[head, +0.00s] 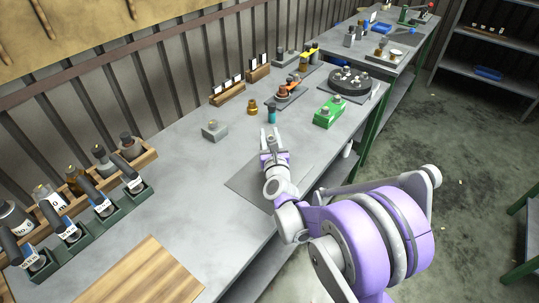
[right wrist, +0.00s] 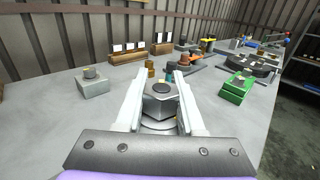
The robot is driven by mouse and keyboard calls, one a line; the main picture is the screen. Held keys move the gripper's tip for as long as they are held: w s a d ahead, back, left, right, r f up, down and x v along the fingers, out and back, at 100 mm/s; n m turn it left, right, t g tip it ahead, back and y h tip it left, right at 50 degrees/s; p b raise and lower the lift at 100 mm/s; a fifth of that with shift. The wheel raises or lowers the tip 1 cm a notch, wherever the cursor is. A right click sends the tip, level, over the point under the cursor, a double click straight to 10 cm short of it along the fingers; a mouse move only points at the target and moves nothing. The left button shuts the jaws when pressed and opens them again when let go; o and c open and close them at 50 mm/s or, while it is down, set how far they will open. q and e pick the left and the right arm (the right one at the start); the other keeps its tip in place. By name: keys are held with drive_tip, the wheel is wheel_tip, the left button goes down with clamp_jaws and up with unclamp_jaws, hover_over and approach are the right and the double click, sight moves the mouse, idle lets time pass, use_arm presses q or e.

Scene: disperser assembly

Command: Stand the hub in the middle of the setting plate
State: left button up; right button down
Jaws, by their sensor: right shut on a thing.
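My right gripper (head: 269,136) is shut on a grey metal piece, which looks like the hub (right wrist: 160,102). In the right wrist view the hub sits between the two fingers, with a dark round top, angular sides and a wider round part below. The setting plate (head: 244,182) looks to be the flat darker grey square on the bench, partly hidden under my right arm. The gripper is near the plate's far edge in the head view. I cannot tell whether the hub touches anything below. My left gripper is not in view.
A grey block with a knob (head: 214,130), a brass part (head: 252,107), a teal cylinder (head: 271,114) and a green fixture (head: 328,113) stand beyond the gripper. A dark round tray (head: 372,88) is farther back. Bottle racks and a wooden board (head: 145,275) lie left. The bench between is clear.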

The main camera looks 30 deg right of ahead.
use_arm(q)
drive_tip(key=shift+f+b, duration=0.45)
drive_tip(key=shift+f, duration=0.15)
use_arm(e)
drive_tip(key=shift+w+f, duration=0.1)
drive_tip(key=shift+f, duration=2.95)
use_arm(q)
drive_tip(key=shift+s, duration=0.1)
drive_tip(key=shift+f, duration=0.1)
use_arm(e)
drive_tip(key=c, duration=0.5)
unclamp_jaws()
drive_tip(key=shift+f, duration=0.1)
